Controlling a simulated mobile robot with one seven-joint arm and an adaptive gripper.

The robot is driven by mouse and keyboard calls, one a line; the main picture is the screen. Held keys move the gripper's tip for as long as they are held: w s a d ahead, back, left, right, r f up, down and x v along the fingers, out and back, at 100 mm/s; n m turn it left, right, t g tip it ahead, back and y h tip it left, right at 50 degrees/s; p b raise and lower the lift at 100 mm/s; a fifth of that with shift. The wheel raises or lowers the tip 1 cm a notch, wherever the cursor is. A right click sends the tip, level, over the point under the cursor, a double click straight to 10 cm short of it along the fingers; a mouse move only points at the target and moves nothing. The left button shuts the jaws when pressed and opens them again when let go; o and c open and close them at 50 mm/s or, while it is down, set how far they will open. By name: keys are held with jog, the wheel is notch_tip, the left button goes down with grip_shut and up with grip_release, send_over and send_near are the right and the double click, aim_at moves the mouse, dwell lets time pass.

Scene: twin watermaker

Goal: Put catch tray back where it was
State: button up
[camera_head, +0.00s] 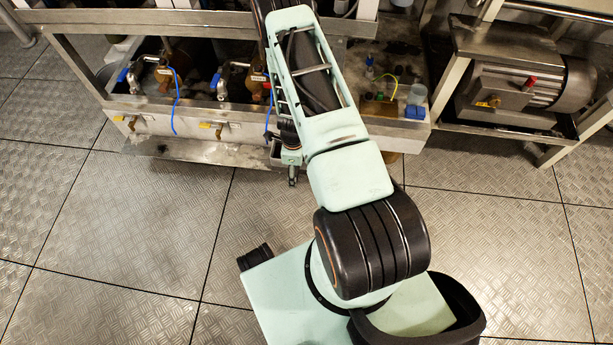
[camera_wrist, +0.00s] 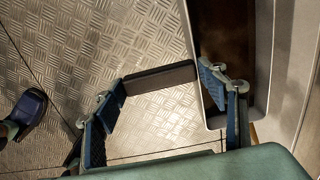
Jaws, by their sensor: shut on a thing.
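The catch tray (camera_wrist: 228,35) appears in the wrist view as a deep, dark brown tray with a pale grey rim and rounded corners, at the upper right. A dark grey bar (camera_wrist: 158,78) spans between the fingertips of my gripper (camera_wrist: 160,83). The bar looks like part of the tray, but the right finger hides any join. The fingers are wide apart and shut on the bar's ends. The right finger overlaps the tray's wall. In the head view my gripper (camera_head: 292,172) is mostly behind my arm, low before the bench; little of the tray shows there.
A steel bench with blue-handled valves (camera_head: 163,75) and a blue hose (camera_head: 177,105) stands along the back. A low metal shelf (camera_head: 205,152) juts out under the taps. A motor unit (camera_head: 520,85) stands at the right. The patterned metal floor (camera_head: 130,220) at the left is clear.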

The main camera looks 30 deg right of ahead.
jog(key=d+f+b, duration=0.3)
jog(key=d+f, duration=0.1)
jog(key=f, duration=0.4)
jog(key=shift+w+d+f, duration=0.35)
jog(key=shift+w+f, duration=0.05)
jog(key=shift+w, duration=0.05)
jog(key=shift+f, duration=0.15)
jog(key=o, duration=2)
jog(key=shift+c, duration=0.2)
notch_tip(320, 180, up, 12)
jog(key=p, duration=0.4)
jog(key=shift+r, duration=0.2)
